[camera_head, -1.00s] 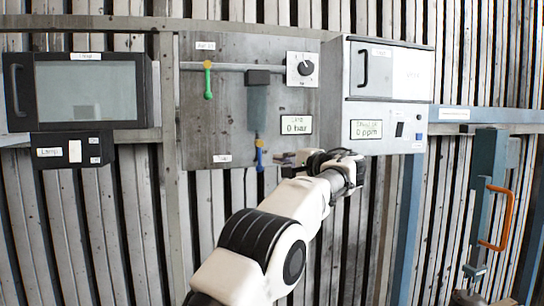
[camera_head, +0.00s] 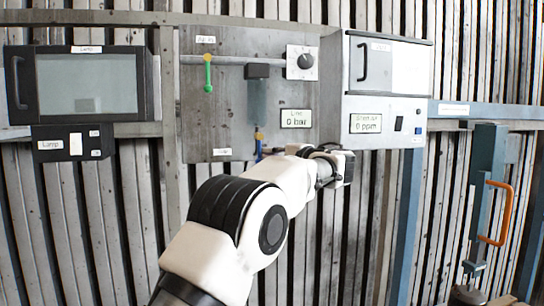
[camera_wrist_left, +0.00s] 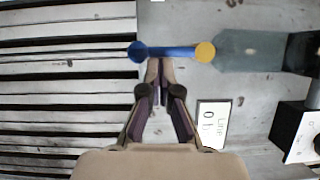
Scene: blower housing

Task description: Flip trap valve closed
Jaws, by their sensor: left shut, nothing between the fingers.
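The trap valve's blue lever (camera_head: 259,151) hangs straight down from its yellow pivot (camera_head: 259,136), under the grey trap cylinder (camera_head: 257,103) on the metal panel. In the left wrist view the blue lever (camera_wrist_left: 168,51) runs sideways from the yellow pivot (camera_wrist_left: 205,52) to a round blue knob (camera_wrist_left: 136,51). My left gripper (camera_wrist_left: 158,72) is shut and empty, its tips right beside the lever's middle; I cannot tell if they touch it. In the head view my left gripper (camera_head: 270,151) is at the lever's right side, partly hidden by my wrist.
A green-handled valve (camera_head: 208,76) hangs higher on the panel. A black knob (camera_head: 305,62) and the line display (camera_head: 296,119) are to the right. A grey cabinet (camera_head: 388,115) juts out further right. A lamp box (camera_head: 86,86) is at left.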

